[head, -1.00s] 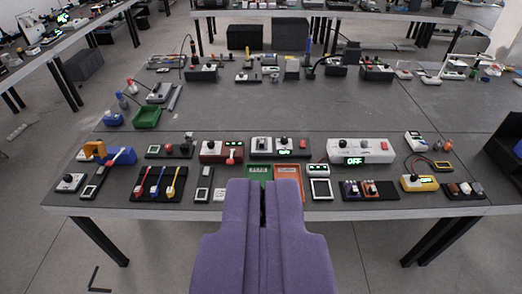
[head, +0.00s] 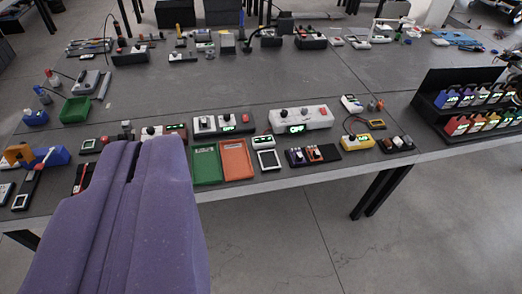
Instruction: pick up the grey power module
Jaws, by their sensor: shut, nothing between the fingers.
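My gripper (head: 136,148), with two purple fingers, fills the lower left of the head view. It is shut and empty, and its tips hide part of the table's front row. A black stepped rack (head: 428,103) stands at the right end of the table. It holds two rows of small coloured modules with lit green displays, among them a blue module (head: 446,99) and a red module (head: 455,126). I cannot make out which module, if any, is the grey power module. My gripper is far to the left of the rack.
The grey table (head: 330,85) has a clear middle. Along its front are a green tray (head: 206,165), an orange tray (head: 236,160), a white switch box (head: 312,117) and a yellow meter (head: 357,142). Tools and devices line the back.

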